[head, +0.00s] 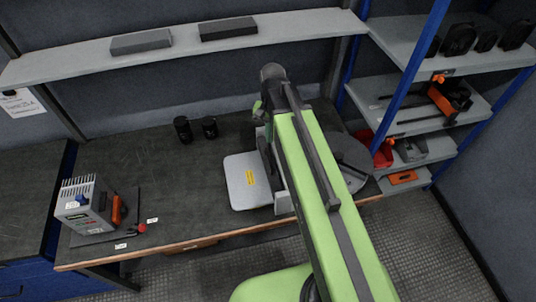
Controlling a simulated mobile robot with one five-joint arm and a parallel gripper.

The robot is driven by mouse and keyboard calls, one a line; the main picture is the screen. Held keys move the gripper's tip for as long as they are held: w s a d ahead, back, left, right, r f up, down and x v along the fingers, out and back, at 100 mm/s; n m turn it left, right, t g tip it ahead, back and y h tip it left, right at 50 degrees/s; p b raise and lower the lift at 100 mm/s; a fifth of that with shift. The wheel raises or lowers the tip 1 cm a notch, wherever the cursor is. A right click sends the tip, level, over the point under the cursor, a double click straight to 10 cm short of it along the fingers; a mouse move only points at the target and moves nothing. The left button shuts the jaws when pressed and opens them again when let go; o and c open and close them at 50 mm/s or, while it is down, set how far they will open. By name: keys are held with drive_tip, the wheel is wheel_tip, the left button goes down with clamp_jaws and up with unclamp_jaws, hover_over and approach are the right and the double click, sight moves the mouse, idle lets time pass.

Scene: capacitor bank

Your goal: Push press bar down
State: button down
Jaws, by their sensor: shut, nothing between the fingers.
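A grey bench machine has a pale flat plate (246,181) with a yellow label, and its right part is largely hidden behind my green arm. I cannot make out a press bar on it for sure. At the bench's left end stands a grey finned unit (84,205) with an orange handle (116,210). A thin dark rod with a red knob (142,228) lies or stands beside it; which of these is the press bar I cannot tell. My arm reaches up and over the machine. My gripper is hidden behind the arm.
Two black cylinders (183,130) stand at the back of the dark bench (165,175). The bench between the finned unit and the plate is clear. A shelf (185,45) runs above. A red bin (374,148) and a blue-post rack (413,70) stand right.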

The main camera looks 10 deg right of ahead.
sight(269, 154)
drive_tip(key=shift+s, duration=0.15)
drive_tip(key=shift+f, duration=0.15)
drive_tip(key=f+b, duration=0.6)
drive_tip(key=b, duration=0.1)
drive_tip(key=shift+s+a+f, duration=0.2)
drive_tip(key=shift+s+f, duration=0.1)
drive_tip(key=shift+f, duration=0.1)
wheel_tip(269, 154, down, 4)
drive_tip(key=b, duration=0.4)
drive_tip(key=shift+f, duration=0.1)
drive_tip(key=shift+r+p, duration=0.35)
drive_tip(key=shift+r, duration=0.15)
drive_tip(key=w, duration=0.1)
drive_tip(key=w+d, duration=0.1)
drive_tip(key=w+r+p, duration=0.1)
drive_tip(key=shift+d, duration=0.25)
drive_tip(key=shift+s, duration=0.15)
